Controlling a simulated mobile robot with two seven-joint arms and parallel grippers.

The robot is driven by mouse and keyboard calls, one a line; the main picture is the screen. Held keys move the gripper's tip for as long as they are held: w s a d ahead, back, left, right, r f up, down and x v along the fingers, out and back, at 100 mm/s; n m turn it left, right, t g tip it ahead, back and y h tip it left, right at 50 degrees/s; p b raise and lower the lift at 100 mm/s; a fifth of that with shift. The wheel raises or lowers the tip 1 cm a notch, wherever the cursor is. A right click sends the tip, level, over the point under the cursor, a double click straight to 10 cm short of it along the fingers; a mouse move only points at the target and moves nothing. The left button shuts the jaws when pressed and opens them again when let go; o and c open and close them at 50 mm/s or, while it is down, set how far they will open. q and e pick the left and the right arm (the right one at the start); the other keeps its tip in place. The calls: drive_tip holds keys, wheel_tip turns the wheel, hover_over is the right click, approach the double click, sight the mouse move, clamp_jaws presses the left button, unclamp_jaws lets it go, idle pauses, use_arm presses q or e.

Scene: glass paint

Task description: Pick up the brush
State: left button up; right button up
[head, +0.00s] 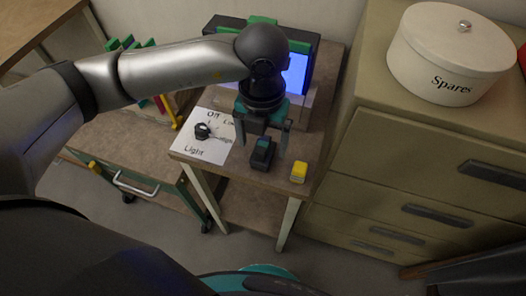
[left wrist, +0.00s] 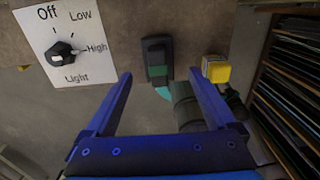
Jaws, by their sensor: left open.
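My left gripper (head: 262,142) is open above the front of a small wooden table (head: 240,168), fingers pointing down. In the head view, a small dark block with a teal part (head: 263,152) shows between its fingers. In the left wrist view, that dark block (left wrist: 157,58) lies ahead of the open, empty gripper (left wrist: 160,76), roughly centred between the fingertips; I cannot tell whether it is the brush. A yellow block (head: 299,172) stands to its right near the table edge; it also shows in the left wrist view (left wrist: 216,70). No clear brush shape shows. My right gripper is not in view.
A white light-switch panel with a black knob (head: 203,131) lies left of the dark block. A lit blue screen (head: 296,74) stands behind my gripper. A drawer cabinet (head: 430,165) bearing a white "Spares" tin (head: 450,55) closes off the right. A wheeled cart (head: 125,160) stands left.

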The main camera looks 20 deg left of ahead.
sight(263, 152)
use_arm(q)
drive_tip(key=f, duration=0.5)
drive_tip(key=shift+w+f+b, duration=0.15)
drive_tip(key=shift+w+b, duration=0.2)
drive_tip(key=shift+w, duration=0.05)
clamp_jaws()
idle(0.4)
